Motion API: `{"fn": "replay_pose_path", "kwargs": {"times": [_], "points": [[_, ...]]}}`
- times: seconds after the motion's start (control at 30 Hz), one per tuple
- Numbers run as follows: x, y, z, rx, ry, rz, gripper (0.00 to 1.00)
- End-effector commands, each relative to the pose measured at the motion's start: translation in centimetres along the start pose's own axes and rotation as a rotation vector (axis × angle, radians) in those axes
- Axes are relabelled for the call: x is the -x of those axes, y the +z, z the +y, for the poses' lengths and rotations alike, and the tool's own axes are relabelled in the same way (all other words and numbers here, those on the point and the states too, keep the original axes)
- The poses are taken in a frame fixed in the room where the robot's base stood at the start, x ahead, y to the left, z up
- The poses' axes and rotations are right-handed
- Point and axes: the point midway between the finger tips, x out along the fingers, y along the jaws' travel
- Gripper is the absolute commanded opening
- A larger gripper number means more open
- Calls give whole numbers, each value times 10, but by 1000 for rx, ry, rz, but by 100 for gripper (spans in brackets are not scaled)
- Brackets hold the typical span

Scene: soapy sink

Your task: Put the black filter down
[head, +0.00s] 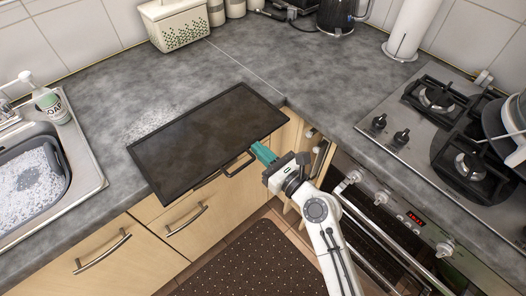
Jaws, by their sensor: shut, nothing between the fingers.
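The black filter (205,140) is a large flat dark rectangular panel with a thin rim. It lies at a slant on the grey worktop, its front edge reaching to or past the worktop's front edge. My gripper (259,150) has teal fingers and is shut and empty. Its fingertips are at the filter's front edge, near the right corner. I cannot tell whether they touch the filter. A dark handle (238,164) shows just left of the fingers; I cannot tell whether it belongs to the filter or to a drawer.
A soapy sink (75,165) with a soap bottle (52,105) is at the left. A gas hob (440,125) is at the right, above an oven. A container (175,24), jars and a kettle (336,15) stand at the back. The worktop behind the filter is clear.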

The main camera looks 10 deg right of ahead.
Motion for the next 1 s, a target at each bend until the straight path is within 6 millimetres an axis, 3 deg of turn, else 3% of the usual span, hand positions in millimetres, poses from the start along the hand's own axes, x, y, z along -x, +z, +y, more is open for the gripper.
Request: {"fn": "replay_pose_path", "kwargs": {"times": [0.17, 0.5, 1.0], "points": [[-10, 2, 0, 0, 3, 0, 0], [-66, 1, 0, 2, 3, 0, 0], [-70, 0, 0, 0, 1, 0, 0]]}}
